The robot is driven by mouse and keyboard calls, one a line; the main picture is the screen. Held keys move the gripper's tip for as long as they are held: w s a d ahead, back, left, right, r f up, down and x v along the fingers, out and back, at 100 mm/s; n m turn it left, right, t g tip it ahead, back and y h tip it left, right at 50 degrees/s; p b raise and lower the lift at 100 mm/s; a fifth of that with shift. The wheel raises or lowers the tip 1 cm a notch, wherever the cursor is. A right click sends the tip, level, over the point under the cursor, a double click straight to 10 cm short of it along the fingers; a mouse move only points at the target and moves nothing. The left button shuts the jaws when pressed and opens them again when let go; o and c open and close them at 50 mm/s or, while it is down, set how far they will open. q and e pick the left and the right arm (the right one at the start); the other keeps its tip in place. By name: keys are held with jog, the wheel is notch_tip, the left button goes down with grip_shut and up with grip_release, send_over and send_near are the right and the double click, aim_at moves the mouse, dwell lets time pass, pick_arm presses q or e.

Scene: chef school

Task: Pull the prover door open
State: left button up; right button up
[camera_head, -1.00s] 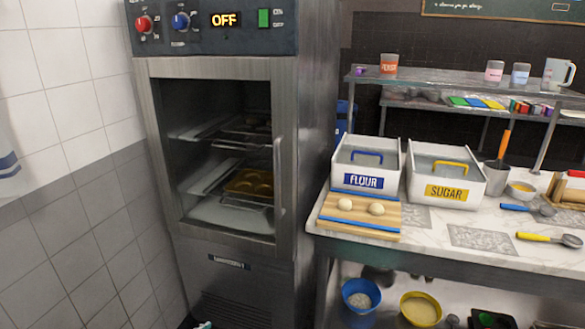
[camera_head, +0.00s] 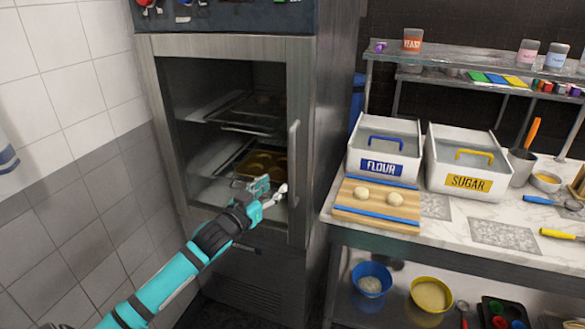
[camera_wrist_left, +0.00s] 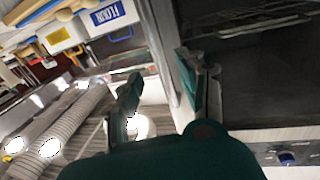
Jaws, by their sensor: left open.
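The prover (camera_head: 220,45) is a tall metal cabinet in the head view. Its glass-fronted door (camera_head: 299,75) appears shut, with trays visible inside. A vertical bar handle (camera_head: 293,150) is on the door's right side. My left gripper (camera_head: 272,187) is open in front of the lower glass, just left of the handle's lower end. Whether it touches the handle is unclear. In the left wrist view its two fingers (camera_wrist_left: 160,85) are spread apart, with the door's edge near the right finger. My right gripper is out of view.
A marble-topped counter (camera_head: 440,235) stands right of the prover, with a flour bin (camera_head: 375,168), a sugar bin (camera_head: 467,183) and a board (camera_head: 353,211) with two dough balls. A tiled wall (camera_head: 80,170) is close on the left.

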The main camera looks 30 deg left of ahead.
aim_at(290, 172)
pick_arm(q)
jog(key=w+p, duration=0.1)
jog(key=w, duration=0.8)
jog(key=shift+a, duration=0.15)
jog(key=shift+w+p, duration=0.3)
jog(key=shift+w, duration=0.4)
grip_shut()
